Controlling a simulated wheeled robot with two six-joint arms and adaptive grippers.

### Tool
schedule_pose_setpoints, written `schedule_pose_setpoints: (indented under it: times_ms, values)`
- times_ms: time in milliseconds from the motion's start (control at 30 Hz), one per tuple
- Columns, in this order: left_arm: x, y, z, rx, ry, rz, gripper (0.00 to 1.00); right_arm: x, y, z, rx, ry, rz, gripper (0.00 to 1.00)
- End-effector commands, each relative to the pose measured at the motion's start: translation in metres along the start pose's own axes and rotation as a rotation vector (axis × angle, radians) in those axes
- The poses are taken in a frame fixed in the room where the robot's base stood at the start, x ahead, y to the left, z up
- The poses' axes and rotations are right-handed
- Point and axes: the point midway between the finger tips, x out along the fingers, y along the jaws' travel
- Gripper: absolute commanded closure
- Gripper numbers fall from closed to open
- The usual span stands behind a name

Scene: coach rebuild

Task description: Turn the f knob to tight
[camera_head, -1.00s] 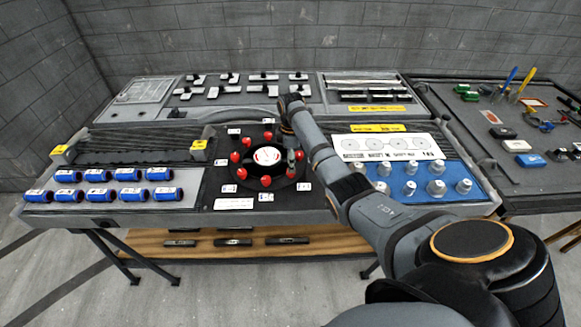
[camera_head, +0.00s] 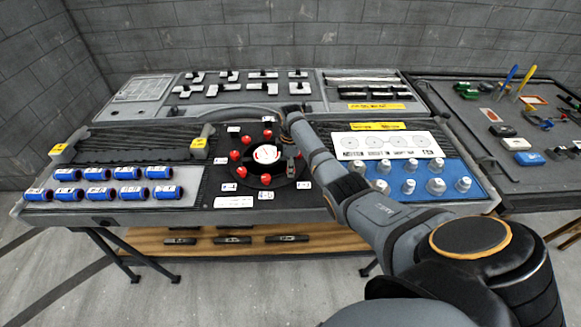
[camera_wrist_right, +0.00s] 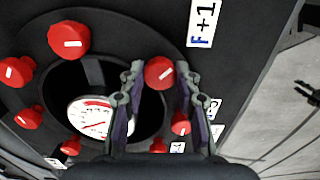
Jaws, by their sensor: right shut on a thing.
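A dark ring with several red knobs surrounds a white-faced gauge (camera_head: 266,154) on the bench panel. The gauge also shows in the wrist view (camera_wrist_right: 92,118). My right gripper (camera_head: 291,158) is over the ring's right side. In the wrist view my right gripper (camera_wrist_right: 160,82) has one finger on each side of a red knob (camera_wrist_right: 159,71) and is shut on it. The label marked F+1 (camera_wrist_right: 202,24) is beside this knob. In the head view the gripper mostly hides the knob. My left gripper is out of view.
Other red knobs (camera_wrist_right: 69,38) sit close by on the ring. Blue cylinders (camera_head: 98,173) lie to the left. Silver pegs (camera_head: 409,187) stand on a blue mat to the right. A dark side table (camera_head: 470,125) holds small tools.

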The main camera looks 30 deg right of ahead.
Motion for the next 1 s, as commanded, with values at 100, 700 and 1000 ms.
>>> schedule_pose_setpoints:
  times_ms: [100, 700, 1000]
  values:
    - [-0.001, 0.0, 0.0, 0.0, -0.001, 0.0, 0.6, -0.001, 0.0, 0.0, 0.003, 0.0, -0.001, 0.99]
    - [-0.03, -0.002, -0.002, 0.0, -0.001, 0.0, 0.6, -0.004, 0.0, 0.0, 0.345, -0.001, -0.002, 0.99]
    - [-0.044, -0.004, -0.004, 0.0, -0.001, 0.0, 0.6, -0.003, 0.0, 0.0, 0.631, -0.001, 0.0, 0.99]
